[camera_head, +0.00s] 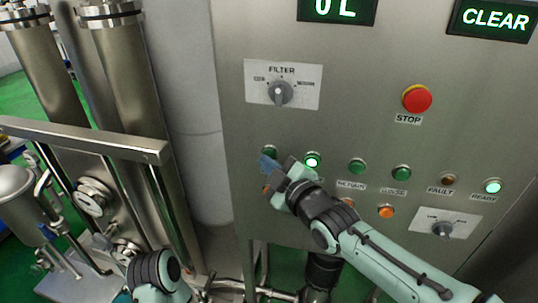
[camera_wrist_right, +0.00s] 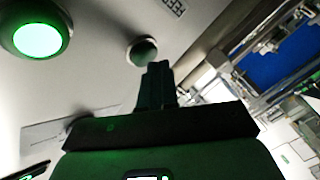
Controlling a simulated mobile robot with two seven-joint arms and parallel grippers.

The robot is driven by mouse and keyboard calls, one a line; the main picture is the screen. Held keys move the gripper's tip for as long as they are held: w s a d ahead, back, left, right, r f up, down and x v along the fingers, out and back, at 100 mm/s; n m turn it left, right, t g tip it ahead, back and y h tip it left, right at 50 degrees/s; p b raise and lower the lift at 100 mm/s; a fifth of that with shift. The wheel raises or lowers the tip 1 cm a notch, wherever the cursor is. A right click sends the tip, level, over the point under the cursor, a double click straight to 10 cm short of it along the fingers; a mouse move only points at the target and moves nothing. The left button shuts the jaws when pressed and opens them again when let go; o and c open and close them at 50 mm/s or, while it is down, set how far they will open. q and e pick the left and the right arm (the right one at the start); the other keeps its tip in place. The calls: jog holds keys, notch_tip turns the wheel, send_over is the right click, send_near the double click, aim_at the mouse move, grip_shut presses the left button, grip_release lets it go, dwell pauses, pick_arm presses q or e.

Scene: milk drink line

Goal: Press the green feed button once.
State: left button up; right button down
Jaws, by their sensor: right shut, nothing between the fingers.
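A green button (camera_head: 269,152), unlit, is the leftmost of the upper row on the steel panel. Its label is hidden behind my right gripper (camera_head: 266,163), so I cannot read whether it says feed. The gripper is shut and empty, with its tips just below and in front of this button. In the right wrist view the dark green button (camera_wrist_right: 143,50) lies just beyond the tips of the closed fingers (camera_wrist_right: 157,68); I cannot tell whether they touch. A lit green button (camera_head: 312,160) is just to the right, and also shows in the wrist view (camera_wrist_right: 40,34).
More green buttons (camera_head: 357,167) and orange ones (camera_head: 386,211) sit to the right. A red STOP button (camera_head: 417,98), a filter knob (camera_head: 280,92) and a lower-right knob (camera_head: 442,229) are on the panel. Steel pipework (camera_head: 120,150) stands left.

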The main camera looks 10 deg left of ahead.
pick_arm(q)
jog(key=shift+w+r, duration=0.3)
jog(key=shift+r, duration=0.05)
pick_arm(e)
jog(key=shift+w, duration=0.35)
pick_arm(q)
jog(key=shift+s+f, duration=0.1)
jog(key=shift+s+f+b, duration=0.75)
jog(key=shift+s+f, duration=0.15)
jog(key=shift+f, duration=0.3)
pick_arm(e)
jog(key=shift+s, duration=0.9)
pick_arm(q)
jog(key=s+f+b, duration=0.3)
jog(key=f+b, duration=0.7)
jog(key=shift+s+f, duration=0.2)
pick_arm(e)
jog(key=s, duration=0.5)
